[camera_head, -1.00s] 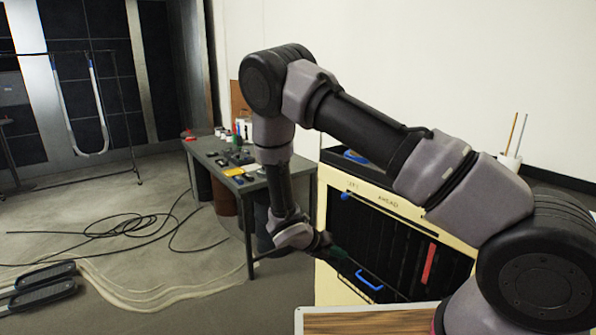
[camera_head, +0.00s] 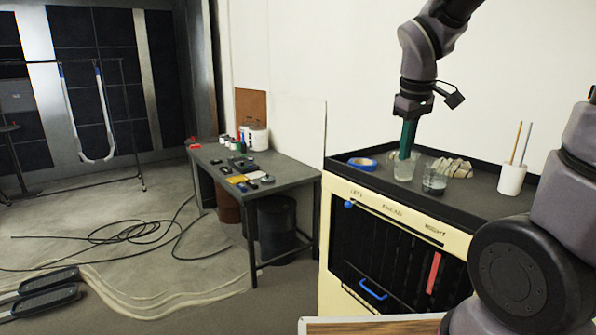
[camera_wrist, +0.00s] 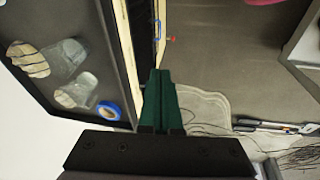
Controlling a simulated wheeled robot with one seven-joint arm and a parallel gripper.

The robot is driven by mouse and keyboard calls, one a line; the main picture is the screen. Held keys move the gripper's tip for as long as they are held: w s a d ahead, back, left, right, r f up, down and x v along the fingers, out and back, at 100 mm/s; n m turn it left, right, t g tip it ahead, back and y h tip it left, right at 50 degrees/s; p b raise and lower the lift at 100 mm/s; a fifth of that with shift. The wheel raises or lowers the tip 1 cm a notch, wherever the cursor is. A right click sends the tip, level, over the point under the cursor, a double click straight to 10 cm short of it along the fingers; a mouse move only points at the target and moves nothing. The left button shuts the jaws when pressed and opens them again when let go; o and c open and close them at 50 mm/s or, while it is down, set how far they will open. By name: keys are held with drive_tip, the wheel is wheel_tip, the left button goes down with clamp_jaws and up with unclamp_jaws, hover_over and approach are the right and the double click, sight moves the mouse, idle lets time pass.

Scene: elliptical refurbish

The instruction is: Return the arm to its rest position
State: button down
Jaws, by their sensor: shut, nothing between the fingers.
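My gripper (camera_head: 406,153) hangs from my arm at the upper right of the head view, fingers pointing down over the cart top. Its two green fingers are shut together with nothing between them. In the wrist view the gripper (camera_wrist: 160,75) appears beside the cart's dark edge. In the head view the fingertips overlap the left clear cup (camera_head: 404,171), but the wrist view shows the cups off to the left, apart from the fingers. My arm bends up out of the top of the head view, so its middle links are hidden.
The cream cart (camera_head: 335,240) has a dark-rimmed top with a second cup (camera_head: 434,184), blue tape (camera_head: 362,164), a cloth and a white holder (camera_head: 511,180) with sticks. A grey table (camera_head: 290,178) with small items stands left. Cables (camera_head: 150,232) lie on open floor.

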drive_tip(key=s+r+m+t+y, duration=0.2)
drive_tip(key=s+r+m+t, duration=0.2)
drive_tip(key=s+r+m, duration=0.5)
drive_tip(key=shift+s+d+r+m+y, duration=0.3)
drive_tip(key=shift+s+d+r+m, duration=0.05)
drive_tip(key=shift+s+m, duration=0.25)
drive_tip(key=shift+w+d, duration=0.1)
drive_tip(key=shift+d, duration=0.05)
